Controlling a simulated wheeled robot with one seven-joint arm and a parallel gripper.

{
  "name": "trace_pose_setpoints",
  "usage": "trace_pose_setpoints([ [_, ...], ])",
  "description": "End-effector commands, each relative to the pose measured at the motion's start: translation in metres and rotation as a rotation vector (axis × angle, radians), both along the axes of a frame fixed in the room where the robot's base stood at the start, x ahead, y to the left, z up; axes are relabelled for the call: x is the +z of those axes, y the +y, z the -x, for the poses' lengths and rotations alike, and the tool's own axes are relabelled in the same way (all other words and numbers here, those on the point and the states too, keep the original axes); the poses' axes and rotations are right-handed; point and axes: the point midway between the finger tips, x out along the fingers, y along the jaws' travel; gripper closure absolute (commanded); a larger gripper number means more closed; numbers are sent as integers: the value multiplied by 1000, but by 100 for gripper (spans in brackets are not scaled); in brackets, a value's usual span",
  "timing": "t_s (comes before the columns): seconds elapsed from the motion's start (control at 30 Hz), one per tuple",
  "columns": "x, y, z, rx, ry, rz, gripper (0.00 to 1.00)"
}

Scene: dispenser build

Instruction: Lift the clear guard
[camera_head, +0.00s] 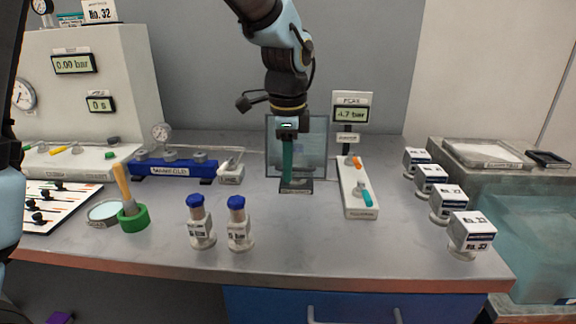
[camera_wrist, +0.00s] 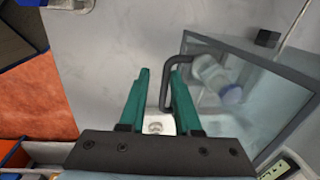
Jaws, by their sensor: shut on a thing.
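The clear guard (camera_head: 312,145) is a dark-framed see-through pane standing upright on a small dark base (camera_head: 296,187) at the back middle of the bench. In the wrist view the guard (camera_wrist: 250,115) is on the right, with a black bar handle (camera_wrist: 180,62) at its near edge. My gripper (camera_head: 287,178) points down in front of the pane. A whitish bottle-like thing (camera_wrist: 213,78) shows through the pane. The fingers partly hide the handle.
A white PEAK display (camera_head: 351,110) and a white panel with levers (camera_head: 357,195) stand right of the guard. A blue manifold (camera_head: 173,168) is to the left. Two blue-capped bottles (camera_head: 201,225) stand in front. The bench between is clear.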

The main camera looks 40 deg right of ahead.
Motion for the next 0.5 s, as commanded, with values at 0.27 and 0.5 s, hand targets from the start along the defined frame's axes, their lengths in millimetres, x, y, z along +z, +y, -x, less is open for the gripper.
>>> trace_pose_setpoints([
  [0.27, 22, 1, 1, 0, 2, -2, 75],
  [0.5, 38, 1, 2, -1, 2, -3, 75],
])
